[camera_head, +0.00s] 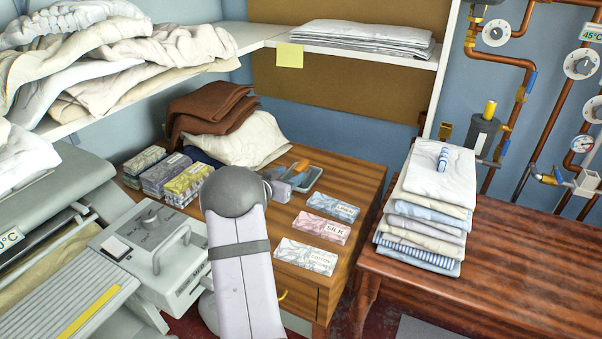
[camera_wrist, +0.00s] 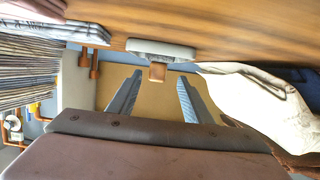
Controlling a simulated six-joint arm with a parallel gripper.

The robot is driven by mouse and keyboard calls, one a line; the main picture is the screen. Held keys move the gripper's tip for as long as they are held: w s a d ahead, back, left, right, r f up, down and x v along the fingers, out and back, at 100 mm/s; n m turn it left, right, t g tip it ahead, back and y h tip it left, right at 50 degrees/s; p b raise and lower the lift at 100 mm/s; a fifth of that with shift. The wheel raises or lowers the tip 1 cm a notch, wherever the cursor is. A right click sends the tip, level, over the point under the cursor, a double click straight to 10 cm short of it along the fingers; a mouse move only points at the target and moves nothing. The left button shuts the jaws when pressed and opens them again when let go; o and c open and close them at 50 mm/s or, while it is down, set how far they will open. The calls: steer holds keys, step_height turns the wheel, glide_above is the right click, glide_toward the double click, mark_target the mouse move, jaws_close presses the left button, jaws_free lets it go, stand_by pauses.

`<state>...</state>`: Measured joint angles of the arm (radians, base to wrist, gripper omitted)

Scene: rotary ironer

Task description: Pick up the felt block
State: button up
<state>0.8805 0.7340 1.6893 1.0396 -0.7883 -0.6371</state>
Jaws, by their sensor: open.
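A small orange-tan block (camera_head: 300,166) sits at the back left of a small grey-blue tray (camera_head: 311,181) on the wooden desk; I take it to be the felt block. In the wrist view, the picture is upside down, and a small tan block (camera_wrist: 157,73) shows against a pale grey tray (camera_wrist: 160,48). My gripper (camera_wrist: 157,82) is open and empty. Its two blue-grey fingers stand apart either side of the tan block's line of sight; I see no contact.
Label cards (camera_head: 306,258) lie on the desk front. Patterned boxes (camera_head: 160,175) and a cream cloth (camera_head: 240,140) stand left and behind; the cloth also shows in the wrist view (camera_wrist: 255,105). A folded linen stack (camera_head: 425,225) is to the right. The ironer (camera_head: 160,250) is left.

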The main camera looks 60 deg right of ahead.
mark_target(301, 167)
steer(key=shift+x, duration=1)
steer(key=shift+s+r+p+x, duration=0.1)
steer(key=shift+s+p+x, duration=0.1)
steer(key=shift+x, duration=0.7)
steer(key=shift+s+r+p+x, duration=0.1)
steer(key=shift+p+x, duration=0.1)
steer(key=shift+x, duration=1.55)
steer(key=shift+c, duration=0.3)
steer(key=c, duration=0.7)
